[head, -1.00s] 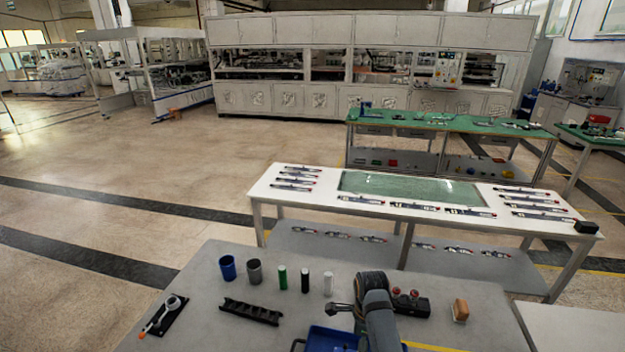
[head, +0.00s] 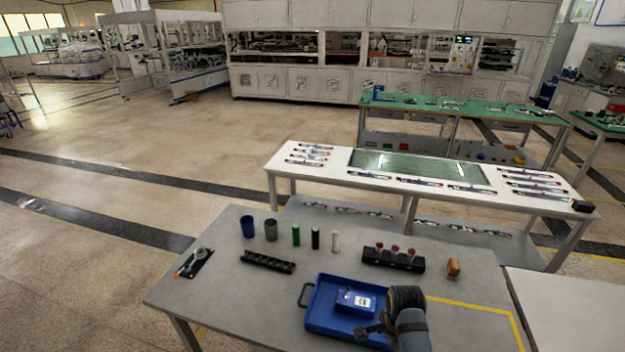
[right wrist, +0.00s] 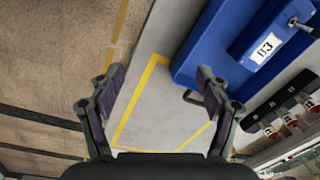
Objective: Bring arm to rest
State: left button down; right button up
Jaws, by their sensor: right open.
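My right arm comes in from the bottom right of the head view. Its gripper (head: 374,330) is low over the right end of a blue tray (head: 318,312), partly hidden by the wrist. In the right wrist view my gripper (right wrist: 160,84) is open, with nothing between its fingers. Bare grey tabletop with a yellow outline shows between and beyond them. The blue tray (right wrist: 196,58) shows at the upper right there, holding a blue box labelled B3 (right wrist: 245,35). The box (head: 354,302) also lies in the tray in the head view. My left gripper is not in view.
A white bench (head: 330,187) stands behind. The table's left front is clear.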

jog(key=s+d+r+n+t, duration=0.1)
jog(key=s+d+r+n, duration=0.15)
jog(key=s+n, duration=0.55)
jog(key=s+d+r+n+t, duration=0.2)
jog(key=s+r+n, duration=0.1)
jog(key=s+n, duration=0.5)
notch_tip(320, 180, down, 30)
jog(key=s+d+g+b, duration=0.2)
jog(key=d+b, duration=0.1)
pick_arm(q)
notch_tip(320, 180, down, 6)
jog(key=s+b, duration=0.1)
jog(key=b, duration=0.1)
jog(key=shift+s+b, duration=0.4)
pick_arm(e)
jog(key=s+d+f, duration=0.1)
jog(key=s+f, duration=1.7)
jog(key=shift+f+n+g+h, duration=0.15)
jog(key=shift+n+g+h, duration=0.15)
